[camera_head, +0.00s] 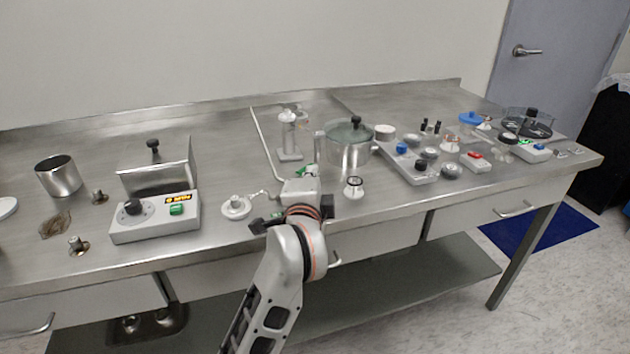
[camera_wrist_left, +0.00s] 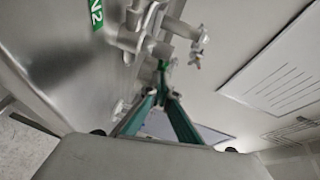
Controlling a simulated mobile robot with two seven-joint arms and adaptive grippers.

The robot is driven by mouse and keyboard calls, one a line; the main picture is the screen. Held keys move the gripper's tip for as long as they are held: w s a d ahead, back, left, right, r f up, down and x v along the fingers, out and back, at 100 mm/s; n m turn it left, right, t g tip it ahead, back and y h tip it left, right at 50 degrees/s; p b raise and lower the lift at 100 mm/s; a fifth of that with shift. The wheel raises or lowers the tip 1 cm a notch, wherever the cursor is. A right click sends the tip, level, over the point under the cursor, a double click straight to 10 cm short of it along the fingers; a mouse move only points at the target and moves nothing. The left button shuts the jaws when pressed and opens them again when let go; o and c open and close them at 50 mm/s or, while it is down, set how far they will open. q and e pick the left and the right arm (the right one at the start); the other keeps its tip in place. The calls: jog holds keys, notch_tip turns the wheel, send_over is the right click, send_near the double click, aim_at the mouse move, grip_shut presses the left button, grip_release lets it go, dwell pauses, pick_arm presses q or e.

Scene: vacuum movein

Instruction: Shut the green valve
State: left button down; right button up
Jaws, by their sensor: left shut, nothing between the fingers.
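In the left wrist view, pale pipe fittings (camera_wrist_left: 160,35) stand in front of my left gripper. A small green part, seemingly the green valve's handle (camera_wrist_left: 163,65), shows at the fitting just past the fingertips. My left gripper (camera_wrist_left: 164,97) has its two teal fingers meeting at the tips, with nothing between them. I cannot tell whether the tips touch the green handle. In the head view, my left gripper (camera_head: 301,188) is over the bench's front middle. Its fingertips and most of the valve are hidden behind it. My right gripper is in neither view.
A green N2 label (camera_wrist_left: 95,14) is by the fittings. On the steel bench (camera_head: 230,235), a glass-lidded pot (camera_head: 348,158) stands right of my gripper. A control box (camera_head: 155,218) stands left, and a knob panel (camera_head: 407,165) farther right. A small white-based fitting (camera_head: 236,207) is close left.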

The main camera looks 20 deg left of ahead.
pick_arm(q)
jog(key=shift+w+a+f+b, duration=0.4)
jog(key=shift+w+b, duration=0.25)
jog(key=shift+b, duration=0.35)
jog(key=shift+w+a+r+b, duration=0.2)
jog(key=shift+a+r+b, duration=0.05)
jog(key=shift+a+b, duration=0.15)
jog(key=shift+r, duration=0.2)
dwell(0.3)
